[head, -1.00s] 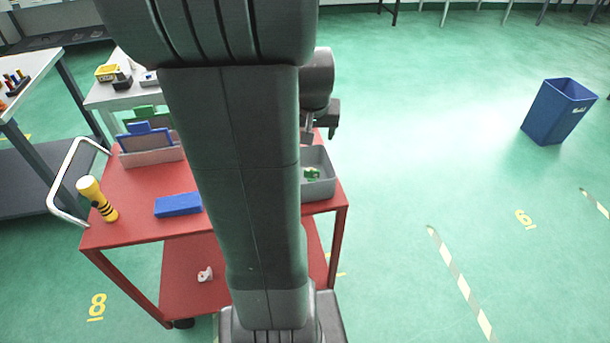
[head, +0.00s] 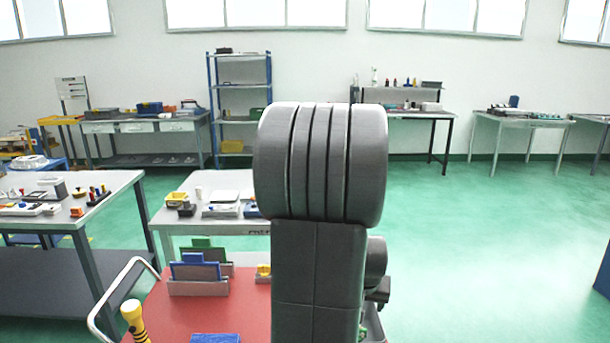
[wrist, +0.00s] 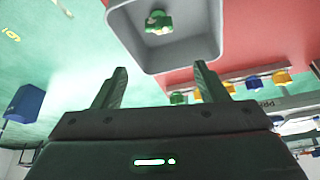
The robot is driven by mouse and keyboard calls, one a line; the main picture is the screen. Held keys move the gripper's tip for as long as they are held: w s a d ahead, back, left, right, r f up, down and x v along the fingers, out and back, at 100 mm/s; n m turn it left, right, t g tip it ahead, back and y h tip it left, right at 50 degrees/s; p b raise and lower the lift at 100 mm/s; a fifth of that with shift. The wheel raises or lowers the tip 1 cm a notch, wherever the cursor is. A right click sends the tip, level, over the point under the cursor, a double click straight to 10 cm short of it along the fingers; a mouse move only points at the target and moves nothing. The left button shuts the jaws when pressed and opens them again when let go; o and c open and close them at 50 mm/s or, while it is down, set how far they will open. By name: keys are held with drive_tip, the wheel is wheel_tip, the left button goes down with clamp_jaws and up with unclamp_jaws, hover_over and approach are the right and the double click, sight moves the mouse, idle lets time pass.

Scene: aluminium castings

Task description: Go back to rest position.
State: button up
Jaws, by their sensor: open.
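My gripper (wrist: 159,70) is open in the wrist view, with its two dark fingers spread and nothing between them. A grey bin (wrist: 192,57) lies beyond the fingertips, with a green casting (wrist: 158,22) inside it. The fingers are apart from the casting. In the head view my arm rises in the middle and hides part of the red cart (head: 172,312). Only a sliver of the grey bin shows beside the arm, and the fingers cannot be made out there.
The cart carries a yellow-black flashlight (head: 134,320), a blue block (head: 215,338) and a rack with upright plates (head: 198,288). A cluttered table (head: 75,206) stands left. A blue waste bin (head: 604,270) is at the right edge. Green floor (head: 490,260) between is clear.

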drive_tip(key=shift+x, duration=3.6)
drive_tip(key=shift+r, duration=0.1)
